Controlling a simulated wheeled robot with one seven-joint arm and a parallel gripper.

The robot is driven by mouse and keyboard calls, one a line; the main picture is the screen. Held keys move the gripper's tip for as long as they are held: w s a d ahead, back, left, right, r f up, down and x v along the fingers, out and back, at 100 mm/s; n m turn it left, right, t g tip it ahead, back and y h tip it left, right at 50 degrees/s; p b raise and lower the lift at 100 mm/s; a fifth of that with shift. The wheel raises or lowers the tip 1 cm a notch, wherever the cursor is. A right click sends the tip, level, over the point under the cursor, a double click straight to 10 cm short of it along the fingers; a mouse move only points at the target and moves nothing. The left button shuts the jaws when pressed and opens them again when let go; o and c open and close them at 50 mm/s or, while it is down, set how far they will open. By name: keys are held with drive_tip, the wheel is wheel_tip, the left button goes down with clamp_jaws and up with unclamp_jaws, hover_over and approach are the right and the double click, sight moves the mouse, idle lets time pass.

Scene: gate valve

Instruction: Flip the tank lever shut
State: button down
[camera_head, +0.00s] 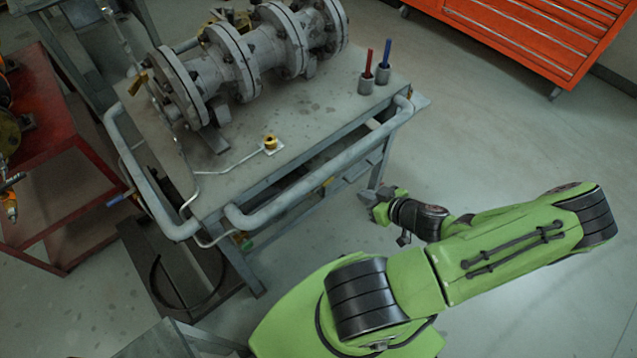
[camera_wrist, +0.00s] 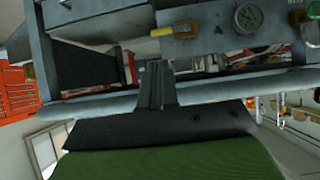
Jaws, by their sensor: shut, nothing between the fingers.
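My gripper (camera_head: 377,203) is beside the front right side of the grey bench, below its edge rail in the picture. In the wrist view its fingers (camera_wrist: 156,84) are together, with nothing between them. A yellow-handled lever (camera_wrist: 175,29) lies roughly level on the bench's grey side, beyond the fingertips and apart from them. A round gauge (camera_wrist: 248,16) is to its right. I cannot tell for certain that this lever is the tank lever, and I cannot make it out clearly in the head view.
The grey bench (camera_head: 330,118) carries a large flanged valve body (camera_head: 235,62) and red and blue handles in small cups. A grey rail (camera_wrist: 95,108) crosses close to my fingers. An orange cabinet (camera_head: 540,30) stands at the upper right. Floor right of the bench is clear.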

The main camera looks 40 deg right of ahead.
drive_tip(key=b, duration=0.3)
approach(330, 182)
drive_tip(key=x, duration=0.7)
drive_tip(key=shift+f, duration=0.15)
